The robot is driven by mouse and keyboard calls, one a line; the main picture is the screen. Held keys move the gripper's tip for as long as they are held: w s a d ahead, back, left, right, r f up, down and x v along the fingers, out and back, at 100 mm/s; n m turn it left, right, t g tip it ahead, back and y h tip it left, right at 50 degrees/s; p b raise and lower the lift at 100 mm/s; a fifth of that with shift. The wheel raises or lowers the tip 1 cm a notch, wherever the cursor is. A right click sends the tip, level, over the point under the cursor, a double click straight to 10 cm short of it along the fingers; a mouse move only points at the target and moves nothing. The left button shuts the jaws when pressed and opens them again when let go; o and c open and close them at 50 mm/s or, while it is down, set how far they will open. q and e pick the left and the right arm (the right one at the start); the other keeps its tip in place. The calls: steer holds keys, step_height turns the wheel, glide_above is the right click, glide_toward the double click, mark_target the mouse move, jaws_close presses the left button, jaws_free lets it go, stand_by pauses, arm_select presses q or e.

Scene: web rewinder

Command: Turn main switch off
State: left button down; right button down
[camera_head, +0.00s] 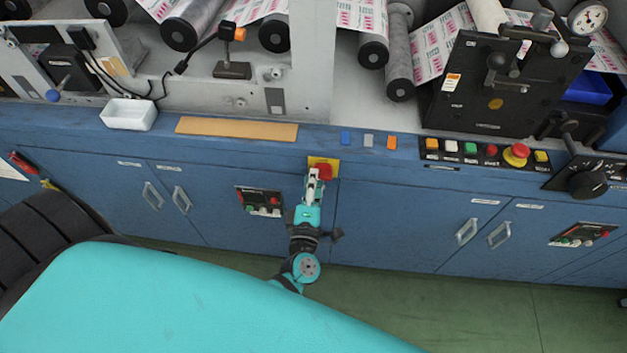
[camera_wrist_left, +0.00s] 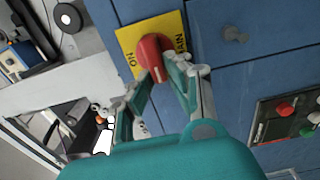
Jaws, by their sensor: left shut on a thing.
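The main switch is a red rotary knob (camera_head: 325,171) on a yellow plate (camera_head: 318,161), set in the blue cabinet front just below the counter edge. In the left wrist view the knob (camera_wrist_left: 153,52) sits on the yellow plate (camera_wrist_left: 127,38), which shows the letters "ON" and "MAIN". My left gripper (camera_head: 318,175) reaches up to the knob. In the left wrist view its fingers (camera_wrist_left: 163,70) stand on either side of the knob and are shut on it. The fingers hide part of the knob and plate. My right gripper is not in view.
A button panel (camera_head: 260,201) lies left of the switch on the cabinet front. A white tray (camera_head: 129,114) and a tan board (camera_head: 237,129) lie on the counter. A red emergency button (camera_head: 516,154) is at the right. Green floor (camera_head: 440,295) lies below.

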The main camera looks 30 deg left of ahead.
arm_select(q)
steer(key=c, duration=1.3)
jaws_free()
steer(key=shift+s, duration=0.1)
steer(key=v, duration=1.2)
steer(key=s+d+f+m+g+h, duration=0.25)
steer(key=f+m, duration=0.25)
steer(key=f, duration=0.3)
steer(key=s+d+f+m+g+h, duration=0.1)
steer(key=f+m+h, duration=0.2)
steer(key=f+m, duration=0.35)
steer(key=s+d+f+m+g+h, duration=0.2)
steer(key=f+m+h, duration=0.1)
steer(key=f, duration=0.7)
steer(key=s+a+f+m+g, duration=0.3)
steer(key=s+a+f, duration=0.1)
steer(key=s, duration=0.3)
steer(key=s+a+f+m+g+y, duration=0.1)
steer(key=s+a+f+m+g, duration=0.2)
steer(key=s+f, duration=0.4)
steer(key=s+a+f+m+g+y, duration=0.1)
steer(key=s+a+f+m+g, duration=0.3)
steer(key=s+a+f, duration=0.1)
steer(key=shift+s+f+g, duration=0.15)
steer(key=shift+s+f, duration=0.2)
steer(key=shift+s, duration=0.2)
steer(key=shift+s+f+g, duration=0.1)
steer(key=shift+s+f, duration=0.25)
steer(key=shift+s, duration=0.15)
